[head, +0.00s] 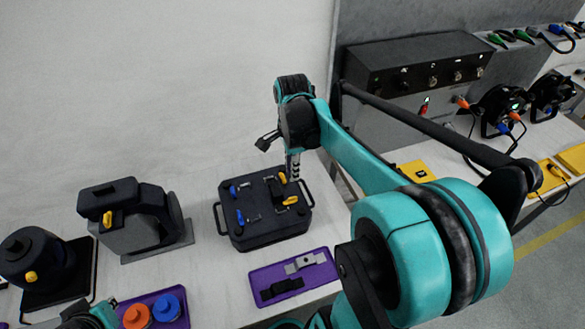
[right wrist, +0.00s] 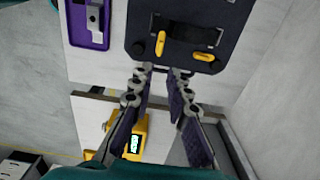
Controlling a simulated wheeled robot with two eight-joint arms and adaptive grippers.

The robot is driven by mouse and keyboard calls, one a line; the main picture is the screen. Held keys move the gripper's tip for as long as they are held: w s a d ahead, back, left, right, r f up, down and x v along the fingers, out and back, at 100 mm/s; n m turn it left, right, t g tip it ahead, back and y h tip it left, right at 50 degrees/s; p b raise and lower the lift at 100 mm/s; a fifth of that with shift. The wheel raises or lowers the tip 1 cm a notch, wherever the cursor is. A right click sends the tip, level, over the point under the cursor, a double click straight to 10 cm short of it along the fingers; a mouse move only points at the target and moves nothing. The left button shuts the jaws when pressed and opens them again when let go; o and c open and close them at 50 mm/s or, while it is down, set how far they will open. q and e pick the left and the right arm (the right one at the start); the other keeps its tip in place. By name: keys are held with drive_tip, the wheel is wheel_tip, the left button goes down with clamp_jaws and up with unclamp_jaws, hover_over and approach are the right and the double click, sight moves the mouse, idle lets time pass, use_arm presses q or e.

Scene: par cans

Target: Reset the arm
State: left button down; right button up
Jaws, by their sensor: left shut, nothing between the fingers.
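My right arm, teal and black, reaches from the lower right across the head view. Its gripper (head: 293,176) points down at the right edge of the black fixture plate (head: 260,237). In the right wrist view my right gripper (right wrist: 162,72) has its two purple-padded fingers apart, with nothing between them. The plate's edge (right wrist: 142,52) shows just beyond the fingertips; whether they touch it I cannot tell. Of my left arm only a teal part shows at the bottom left edge of the head view; its gripper fingers are out of the picture.
The plate carries blue and yellow toggle clamps. A purple tray (head: 257,285) with metal parts lies in front. A second purple tray holds orange (head: 136,316) and blue (head: 166,307) round parts. Dark machines (head: 133,220) stand left. A grey bench with yellow meters (head: 416,172) stands right.

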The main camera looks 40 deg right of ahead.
idle(0.4)
drive_tip(key=s+a+n+t, duration=0.2)
drive_tip(key=a+n+t, duration=0.1)
drive_tip(key=a+n, duration=0.5)
drive_tip(key=s+a+n+t, duration=0.3)
drive_tip(key=a+n, duration=0.5)
drive_tip(key=n, duration=0.5)
drive_tip(key=shift+s+f+n+t, duration=0.25)
drive_tip(key=shift+f+n+t, duration=0.15)
drive_tip(key=shift+t, duration=0.2)
drive_tip(key=shift+d, duration=0.1)
